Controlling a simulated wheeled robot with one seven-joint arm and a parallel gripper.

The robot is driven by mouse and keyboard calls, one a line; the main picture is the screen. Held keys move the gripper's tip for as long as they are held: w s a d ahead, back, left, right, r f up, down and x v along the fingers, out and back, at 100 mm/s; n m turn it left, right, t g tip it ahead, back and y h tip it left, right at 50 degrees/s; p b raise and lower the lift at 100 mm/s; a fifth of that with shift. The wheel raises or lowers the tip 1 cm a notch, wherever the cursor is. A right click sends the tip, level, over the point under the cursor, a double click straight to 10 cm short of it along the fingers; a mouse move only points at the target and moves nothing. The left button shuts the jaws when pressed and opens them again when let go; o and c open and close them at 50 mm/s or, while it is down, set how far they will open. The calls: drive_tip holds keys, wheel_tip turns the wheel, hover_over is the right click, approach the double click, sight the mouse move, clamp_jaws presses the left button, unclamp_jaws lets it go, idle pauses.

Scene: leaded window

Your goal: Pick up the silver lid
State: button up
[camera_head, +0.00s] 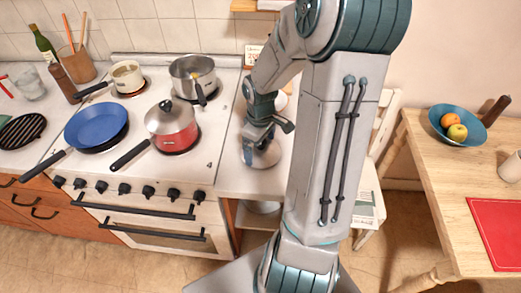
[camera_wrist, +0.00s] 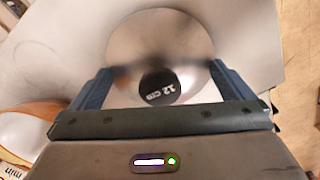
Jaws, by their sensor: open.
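A silver lid (camera_wrist: 160,40) with a round black knob (camera_wrist: 160,87) lies on the white counter right of the stove. In the head view the lid (camera_head: 266,156) is partly hidden by my gripper (camera_head: 262,142), which is low over it. In the wrist view my gripper (camera_wrist: 160,88) is open, with one blue finger on each side of the knob. The fingers appear over the lid's near part; I cannot tell whether they touch it. Another silver lid sits on the red saucepan (camera_head: 172,130) on the stove.
The stove (camera_head: 135,180) left of my gripper also holds a blue pan (camera_head: 96,124), a cream pot (camera_head: 126,77) and an open steel pot (camera_head: 192,76). A white chair (camera_head: 368,205) stands right of the counter. A wooden table (camera_head: 440,165) holds a blue fruit bowl (camera_head: 470,140).

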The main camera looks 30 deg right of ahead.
drive_tip(key=c, duration=0.7)
drive_tip(key=shift+s, duration=0.15)
drive_tip(key=c, duration=0.3)
drive_tip(key=shift+a+f, duration=0.1)
drive_tip(key=shift+c, duration=0.2)
drive_tip(key=shift+s+f, duration=0.1)
drive_tip(key=shift+s, duration=0.05)
